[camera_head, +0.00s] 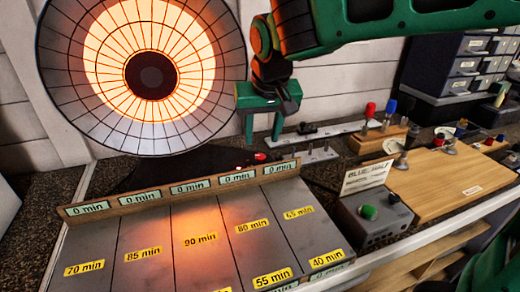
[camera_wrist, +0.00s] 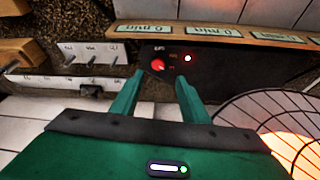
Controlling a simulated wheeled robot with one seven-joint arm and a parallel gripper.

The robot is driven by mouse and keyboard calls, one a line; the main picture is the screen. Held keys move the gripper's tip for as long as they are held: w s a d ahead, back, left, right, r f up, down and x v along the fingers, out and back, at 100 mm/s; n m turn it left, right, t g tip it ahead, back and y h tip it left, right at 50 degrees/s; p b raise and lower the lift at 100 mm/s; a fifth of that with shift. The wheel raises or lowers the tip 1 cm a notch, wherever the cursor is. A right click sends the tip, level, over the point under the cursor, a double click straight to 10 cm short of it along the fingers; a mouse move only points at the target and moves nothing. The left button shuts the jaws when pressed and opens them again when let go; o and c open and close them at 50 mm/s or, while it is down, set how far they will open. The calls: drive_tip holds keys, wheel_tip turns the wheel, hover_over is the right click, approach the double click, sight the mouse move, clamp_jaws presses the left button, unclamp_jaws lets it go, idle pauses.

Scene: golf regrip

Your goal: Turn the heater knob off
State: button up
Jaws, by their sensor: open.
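The round heater (camera_head: 190,120) glows bright orange behind a wire grille at the left of the head view. Its dark base panel (camera_wrist: 215,68) carries a small red knob (camera_wrist: 158,65) and a lit red light (camera_wrist: 187,58) beside it. In the head view the knob (camera_head: 260,156) is a small red spot behind the label strip. My green gripper (camera_head: 263,138) points down above the knob, with its fingers apart. In the wrist view my gripper (camera_wrist: 158,84) is open and empty. The knob shows ahead of the gap between the fingertips, apparently untouched.
A wooden strip with "0 min" labels (camera_head: 190,190) stands just in front of the heater base. A grey box with a green button (camera_head: 369,212) sits to the right. A metal rail with pegs (camera_head: 317,155) lies near my gripper. The grille (camera_wrist: 275,115) is close to one finger.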

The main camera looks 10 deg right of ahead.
sight(261, 156)
drive_tip(key=x, duration=0.8)
drive_tip(key=shift+d, duration=0.25)
drive_tip(key=shift+r, duration=0.1)
drive_tip(key=c, duration=1)
